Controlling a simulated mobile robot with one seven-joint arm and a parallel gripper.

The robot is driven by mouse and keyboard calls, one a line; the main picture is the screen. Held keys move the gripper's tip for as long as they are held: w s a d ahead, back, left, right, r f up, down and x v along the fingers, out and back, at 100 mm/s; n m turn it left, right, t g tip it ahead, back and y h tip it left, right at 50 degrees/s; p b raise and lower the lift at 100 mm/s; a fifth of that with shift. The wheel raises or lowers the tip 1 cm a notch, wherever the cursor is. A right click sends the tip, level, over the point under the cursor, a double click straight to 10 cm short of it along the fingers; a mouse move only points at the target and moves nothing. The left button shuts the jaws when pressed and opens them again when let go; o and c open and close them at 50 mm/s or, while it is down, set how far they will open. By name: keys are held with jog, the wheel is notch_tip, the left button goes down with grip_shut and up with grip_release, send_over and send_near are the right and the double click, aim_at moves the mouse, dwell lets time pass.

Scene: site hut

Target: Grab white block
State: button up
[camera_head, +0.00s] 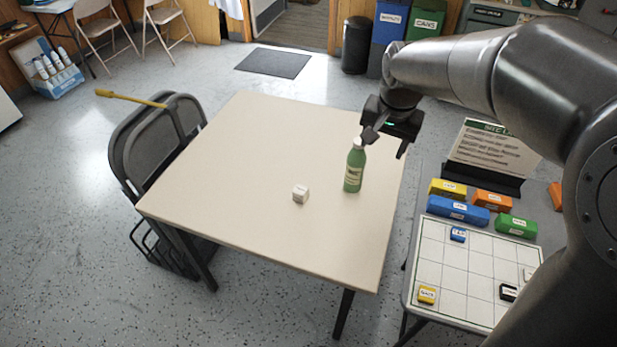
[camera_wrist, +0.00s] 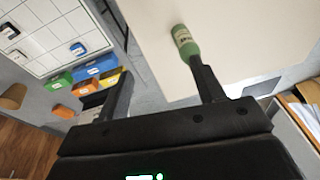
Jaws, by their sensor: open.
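A small white block (camera_head: 300,194) with faint marking on its faces sits on the cream table (camera_head: 240,140), near the middle of its front half. It does not show in the wrist view. My gripper (camera_head: 387,142) is open and empty above the table's right edge, up and to the right of the block and well apart from it. In the wrist view the two fingers of my gripper (camera_wrist: 150,90) are spread wide. A green bottle (camera_head: 353,168) stands upright on the table between my gripper and the block. The bottle (camera_wrist: 184,42) also shows beyond one fingertip in the wrist view.
A side table at right holds a white grid board (camera_head: 462,270) with several small labelled blocks, larger coloured blocks (camera_head: 458,210) and a sign (camera_head: 490,150). A grey chair (camera_head: 150,140) with a yellow tool (camera_head: 130,98) stands left. The table left of the block is clear.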

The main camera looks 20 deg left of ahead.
jog(key=w+a+f+g, duration=0.1)
jog(key=w+a+f, duration=0.3)
jog(key=a+f, duration=0.65)
jog(key=g, duration=0.1)
send_near(300, 189)
jog(key=shift+w+a+m+h, duration=0.1)
jog(key=shift+w+m+h, duration=0.05)
jog(key=shift+m+h, duration=0.2)
jog(key=shift+a+f, duration=0.15)
jog(key=shift+f, duration=0.5)
notch_tip(300, 189, down, 10)
jog(key=shift+r, duration=0.1)
jog(key=c, duration=1.1)
jog(key=shift+r, duration=0.1)
